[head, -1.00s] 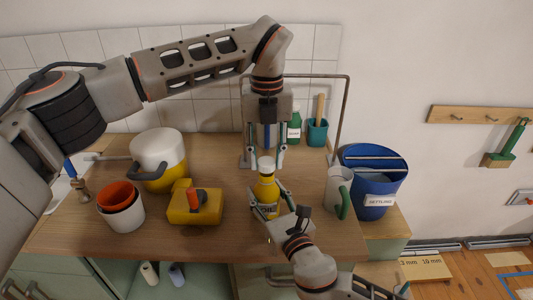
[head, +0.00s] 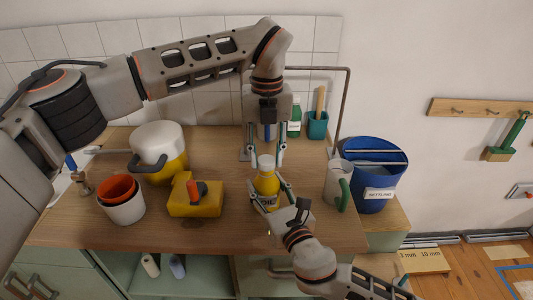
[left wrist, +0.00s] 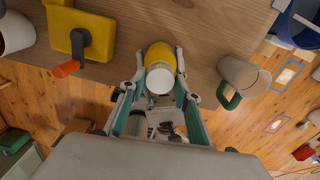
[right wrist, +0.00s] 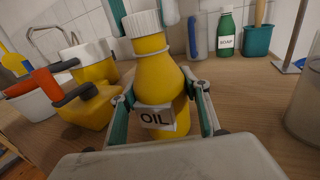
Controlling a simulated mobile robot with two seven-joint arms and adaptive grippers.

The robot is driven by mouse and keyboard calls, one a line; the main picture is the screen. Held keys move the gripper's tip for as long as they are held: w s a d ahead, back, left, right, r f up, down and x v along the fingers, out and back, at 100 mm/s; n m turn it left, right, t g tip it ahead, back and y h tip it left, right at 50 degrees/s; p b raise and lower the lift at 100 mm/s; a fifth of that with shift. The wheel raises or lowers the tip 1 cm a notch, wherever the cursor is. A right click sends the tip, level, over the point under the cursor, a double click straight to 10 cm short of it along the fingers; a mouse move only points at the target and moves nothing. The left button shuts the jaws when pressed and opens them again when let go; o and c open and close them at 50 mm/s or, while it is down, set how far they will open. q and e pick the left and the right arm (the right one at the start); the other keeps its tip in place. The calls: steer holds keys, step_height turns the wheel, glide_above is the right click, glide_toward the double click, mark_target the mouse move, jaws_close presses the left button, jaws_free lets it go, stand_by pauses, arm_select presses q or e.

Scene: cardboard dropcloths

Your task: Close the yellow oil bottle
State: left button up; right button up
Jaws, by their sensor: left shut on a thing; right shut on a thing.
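The yellow oil bottle (head: 267,182) stands on the wooden worktop near its front edge, with a white cap (right wrist: 141,23) on top. Its "OIL" label faces my right gripper (right wrist: 160,112), which is shut around the lower body. My left gripper (head: 266,160) points straight down from above, its fingers on either side of the cap and shut on it. In the left wrist view the cap (left wrist: 160,79) lies between the fingertips. The cap sits over the neck, with a pale ring below it; I cannot tell how tightly it is seated.
A yellow box with an orange-handled crank (head: 195,198), nested cups (head: 121,205) and a white-yellow pot (head: 158,152) stand left. A mug (head: 338,184) and blue bucket (head: 376,175) stand right. A green soap bottle (head: 294,117) and teal cup (head: 317,125) are behind.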

arm_select(q)
steer(key=shift+f, duration=0.55)
stand_by(0.4)
